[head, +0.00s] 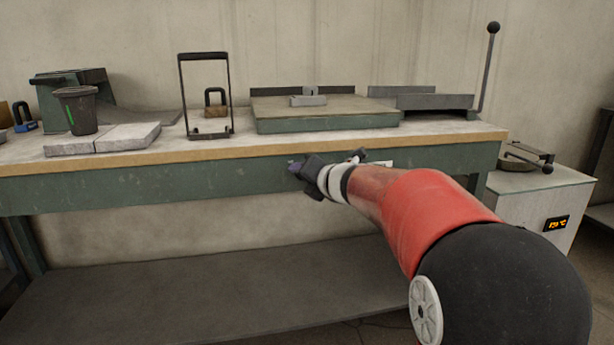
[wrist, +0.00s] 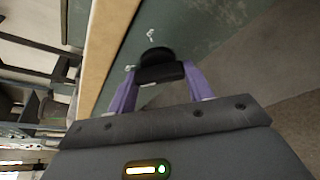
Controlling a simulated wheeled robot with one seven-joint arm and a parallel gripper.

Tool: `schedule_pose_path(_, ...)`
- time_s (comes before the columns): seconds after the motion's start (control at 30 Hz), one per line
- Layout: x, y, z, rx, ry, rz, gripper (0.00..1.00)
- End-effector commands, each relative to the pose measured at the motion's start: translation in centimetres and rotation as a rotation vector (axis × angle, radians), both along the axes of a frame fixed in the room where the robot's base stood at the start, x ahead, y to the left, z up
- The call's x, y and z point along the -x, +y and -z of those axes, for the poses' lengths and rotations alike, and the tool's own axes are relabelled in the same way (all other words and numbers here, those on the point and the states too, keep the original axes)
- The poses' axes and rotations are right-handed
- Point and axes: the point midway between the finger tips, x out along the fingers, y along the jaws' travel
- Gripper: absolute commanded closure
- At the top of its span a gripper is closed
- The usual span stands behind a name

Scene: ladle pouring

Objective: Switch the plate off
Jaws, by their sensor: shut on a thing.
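My gripper (head: 297,168) is at the green front panel (head: 130,185) of the bench. In the wrist view its two purple fingers (wrist: 160,88) are closed on a black round knob with a bar-like grip (wrist: 155,57). Small white marks (wrist: 150,35) show on the green panel beside the knob. In the head view my gripper hides the knob. A flat plate with a green body (head: 325,122) stands on the bench above. A white cabinet (head: 535,210) at the right has a lit orange display (head: 556,224), its digits too small to read surely, and a pan (head: 525,158) on top.
The bench top also bears a dark cup (head: 78,110), grey slabs (head: 128,137), a black frame (head: 205,95), and a tool with an upright lever (head: 488,65). A lower shelf (head: 220,285) runs under the bench. The space under the bench front looks clear.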

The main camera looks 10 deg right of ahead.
Motion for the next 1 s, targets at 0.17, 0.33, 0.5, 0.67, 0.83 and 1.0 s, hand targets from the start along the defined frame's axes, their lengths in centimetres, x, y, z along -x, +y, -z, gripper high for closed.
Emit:
schedule_pose_path(0.17, 0.0, 0.0, 0.2, 0.004, 0.003, -0.002, 0.72)
schedule_pose_path(0.33, 0.0, 0.0, 0.2, 0.004, 0.003, -0.002, 0.4)
schedule_pose_path(0.5, 0.0, 0.0, 0.1, 0.001, 0.002, -0.001, 0.4)
schedule_pose_path(0.67, 0.3, -0.1, -0.1, 0.001, 0.0, 0.0, 0.4)
schedule_pose_path(0.83, 2.6, -0.8, -0.9, 0.0, -0.001, 0.002, 0.4)
schedule_pose_path(1.0, 5.3, -1.5, -1.6, 0.001, 0.0, 0.001, 0.4)
